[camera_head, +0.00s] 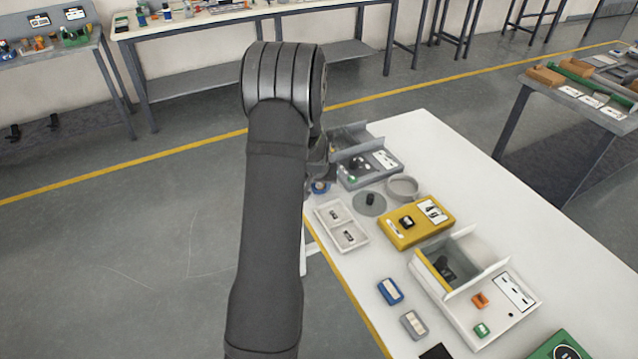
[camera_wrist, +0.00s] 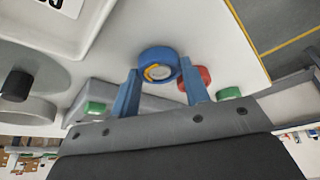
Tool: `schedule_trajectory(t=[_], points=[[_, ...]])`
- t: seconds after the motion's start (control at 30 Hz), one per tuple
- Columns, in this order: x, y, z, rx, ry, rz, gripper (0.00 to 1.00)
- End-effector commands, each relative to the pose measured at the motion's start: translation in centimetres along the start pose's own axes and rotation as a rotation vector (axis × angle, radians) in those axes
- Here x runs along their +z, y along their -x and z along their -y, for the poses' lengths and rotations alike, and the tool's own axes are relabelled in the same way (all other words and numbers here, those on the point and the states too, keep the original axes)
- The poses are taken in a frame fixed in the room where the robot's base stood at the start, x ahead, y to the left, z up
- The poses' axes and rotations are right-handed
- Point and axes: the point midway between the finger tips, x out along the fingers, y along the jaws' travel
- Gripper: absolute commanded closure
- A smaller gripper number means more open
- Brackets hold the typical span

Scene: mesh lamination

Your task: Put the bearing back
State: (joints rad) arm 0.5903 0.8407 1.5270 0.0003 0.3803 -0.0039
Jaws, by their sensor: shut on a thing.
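The bearing, a blue ring with an orange band and pale centre (camera_wrist: 158,63), sits between the two blue fingertips of my gripper (camera_wrist: 160,84) in the wrist view. My gripper is shut on it. In the head view a blue ring (camera_head: 320,187) shows at the left edge of the white table (camera_head: 450,150), beside my dark arm, which hides most of the gripper. A grey disc with a dark upright post (camera_head: 370,202) lies to its right. The disc also shows at the left of the wrist view (camera_wrist: 40,75). Whether the bearing touches the table is unclear.
A grey ring dish (camera_head: 402,187), a white two-part tray (camera_head: 341,226), a yellow box (camera_head: 416,223) and an open grey case (camera_head: 368,166) stand close by. A red round thing (camera_wrist: 196,77) and a green one (camera_wrist: 228,93) lie beyond the bearing. The table's far right is clear.

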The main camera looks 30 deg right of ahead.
Motion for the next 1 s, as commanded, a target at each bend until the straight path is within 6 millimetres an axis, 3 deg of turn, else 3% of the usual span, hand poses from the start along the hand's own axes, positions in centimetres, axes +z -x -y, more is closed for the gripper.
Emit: schedule_trajectory(t=[0.07,0.1,0.2,0.57,0.77,1.0], points=[[0.1,-0.3,0.0,0.0,0.0,0.001,0.82],[0.1,-0.2,0.0,0.0,0.0,0.0,0.5],[0.1,-0.2,0.0,0.0,0.0,0.0,0.36],[-0.1,0.4,0.0,0.0,0.0,-0.001,0.36],[-0.1,3.0,0.0,0.0,0.0,-0.003,0.36],[-0.2,7.5,0.0,0.0,0.0,-0.004,0.36]])
